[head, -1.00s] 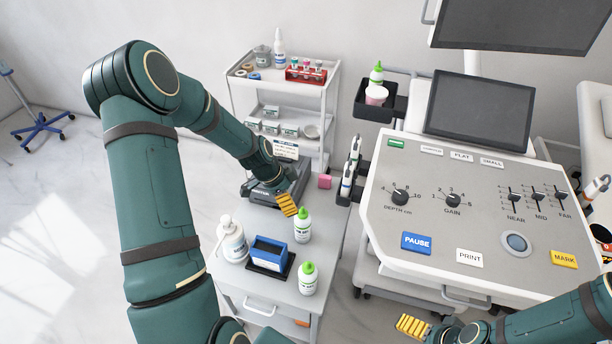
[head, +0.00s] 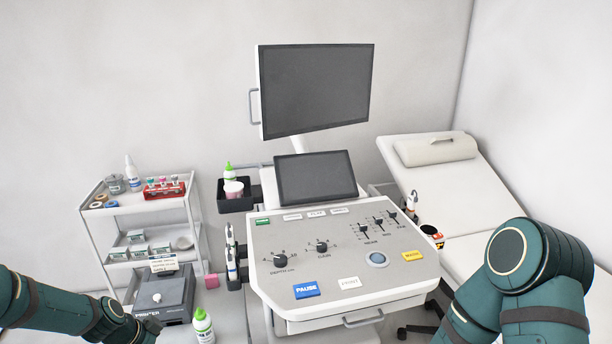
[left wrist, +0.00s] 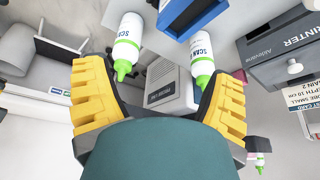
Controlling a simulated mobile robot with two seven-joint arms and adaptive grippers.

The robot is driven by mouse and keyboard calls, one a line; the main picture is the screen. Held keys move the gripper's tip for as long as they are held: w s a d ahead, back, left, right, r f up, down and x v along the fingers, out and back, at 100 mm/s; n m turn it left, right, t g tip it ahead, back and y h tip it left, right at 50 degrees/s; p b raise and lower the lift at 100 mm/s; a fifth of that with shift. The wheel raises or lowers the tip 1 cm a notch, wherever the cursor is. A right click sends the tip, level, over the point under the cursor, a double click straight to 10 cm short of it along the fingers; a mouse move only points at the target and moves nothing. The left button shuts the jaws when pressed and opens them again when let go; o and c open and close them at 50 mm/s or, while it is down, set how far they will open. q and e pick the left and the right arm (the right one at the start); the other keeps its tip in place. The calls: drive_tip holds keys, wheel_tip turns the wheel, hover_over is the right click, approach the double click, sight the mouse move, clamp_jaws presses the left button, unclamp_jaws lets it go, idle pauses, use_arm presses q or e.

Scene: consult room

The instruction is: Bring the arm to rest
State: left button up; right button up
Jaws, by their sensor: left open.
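My left arm (head: 60,300) enters the head view low at the left, beside the printer; its fingers are out of that picture. In the left wrist view my left gripper (left wrist: 162,80) shows two yellow ribbed fingers spread apart, with nothing held between them. A green rounded part of my own body fills the bottom middle of that view. My right arm (head: 540,270) is bent at the lower right of the head view, and its gripper is outside the picture.
The printer (head: 163,298) and a green-capped bottle (head: 203,326) stand near my left arm. Two gel bottles (left wrist: 127,42) (left wrist: 202,52) show in the left wrist view. The ultrasound console (head: 340,255) is in the middle, a shelf cart (head: 140,208) left, an exam bed (head: 400,170) right.

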use_arm(q)
drive_tip(key=s+d+f+n, duration=0.2)
drive_tip(key=d+f, duration=0.1)
drive_tip(key=d, duration=0.4)
drive_tip(key=s+d+f+n, duration=0.2)
drive_tip(key=d+f+n, duration=0.1)
drive_tip(key=d, duration=0.4)
drive_tip(key=s+d+f+n+g, duration=0.1)
drive_tip(key=s+d+n, duration=0.5)
drive_tip(key=s+d, duration=0.5)
drive_tip(key=shift+f+h, duration=0.3)
drive_tip(key=shift+h, duration=0.1)
